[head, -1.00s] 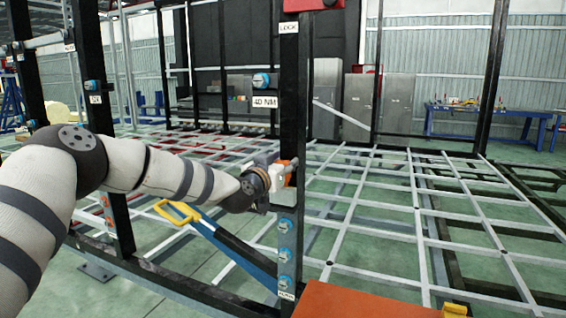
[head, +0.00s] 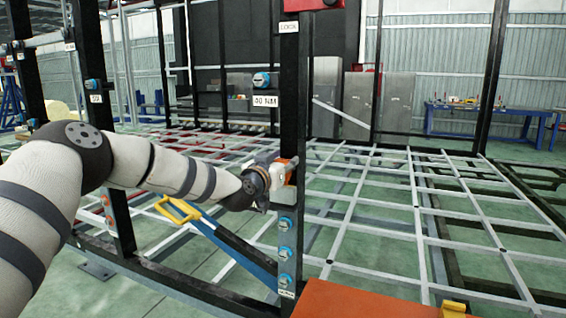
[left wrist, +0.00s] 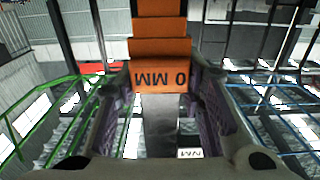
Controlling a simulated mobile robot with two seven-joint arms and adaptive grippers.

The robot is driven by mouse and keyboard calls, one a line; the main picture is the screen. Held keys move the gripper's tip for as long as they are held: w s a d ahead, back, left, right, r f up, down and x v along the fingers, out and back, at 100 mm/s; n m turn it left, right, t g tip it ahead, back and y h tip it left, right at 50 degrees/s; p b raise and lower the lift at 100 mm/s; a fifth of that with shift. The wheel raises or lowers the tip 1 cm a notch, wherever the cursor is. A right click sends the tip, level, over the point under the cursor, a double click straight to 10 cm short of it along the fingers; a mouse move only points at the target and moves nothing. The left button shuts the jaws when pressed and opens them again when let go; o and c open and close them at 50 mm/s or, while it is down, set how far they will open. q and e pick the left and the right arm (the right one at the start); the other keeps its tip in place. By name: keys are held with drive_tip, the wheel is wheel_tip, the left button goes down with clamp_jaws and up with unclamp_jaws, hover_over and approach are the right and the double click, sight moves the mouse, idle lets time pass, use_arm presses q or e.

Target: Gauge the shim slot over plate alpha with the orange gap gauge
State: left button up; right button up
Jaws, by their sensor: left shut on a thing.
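My left gripper (head: 276,172) is shut on the orange gap gauge (head: 290,168), at the black upright post (head: 293,130). In the left wrist view the gauge (left wrist: 160,77) is a stepped orange block, with the upside-down marking "0 MM" readable on its near step. It sits between the two dark finger pads (left wrist: 163,105). A small grey ledge (head: 286,194) shows on the post just below the gripper. I cannot tell whether the gauge is in the shim slot or touching the post. I cannot make out plate alpha for certain. My right gripper is out of view.
A yellow-handled tool (head: 178,211) lies left of the post. An orange surface (head: 365,300) fills the front right. A white grid frame (head: 400,190) spreads behind.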

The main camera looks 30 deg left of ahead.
sight(289, 140)
use_arm(q)
drive_tip(key=shift+f, duration=1.55)
idle(0.4)
idle(1.0)
drive_tip(key=shift+r, duration=4.05)
drive_tip(key=shift+d, duration=0.1)
